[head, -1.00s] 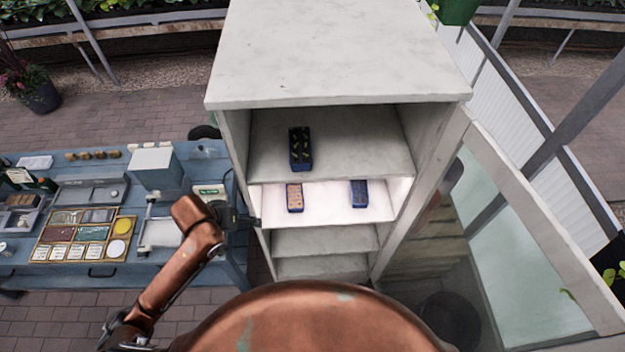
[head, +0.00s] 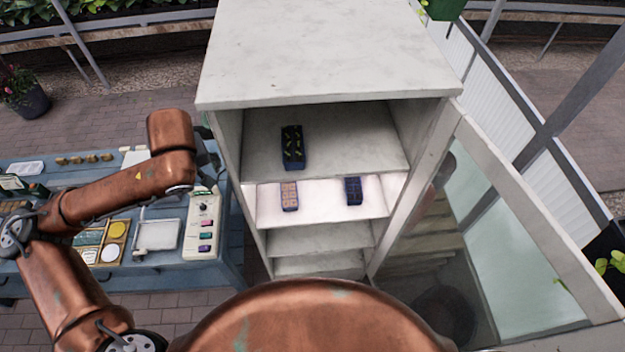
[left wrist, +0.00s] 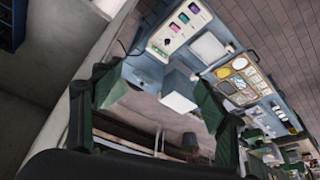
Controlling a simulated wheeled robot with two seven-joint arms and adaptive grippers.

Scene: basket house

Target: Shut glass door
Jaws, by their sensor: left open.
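The glass door (head: 510,245), with a pale frame, stands wide open on the right side of the white cabinet (head: 330,50) in the head view. My left gripper (head: 207,150) is beside the cabinet's left wall, over the blue table, far from the door. My arm's wrist mostly hides it in the head view. In the left wrist view its dark green fingers (left wrist: 158,88) are spread with nothing between them. The door cannot be made out in that view. My right gripper is not in view.
A dark blue tray (head: 292,147) is on the upper shelf, and two small trays (head: 290,196) (head: 354,191) are on the lit shelf below. A blue table (head: 225,245) with a button panel (head: 202,225) stands left of the cabinet. A white ribbed wall (head: 520,120) runs behind the door.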

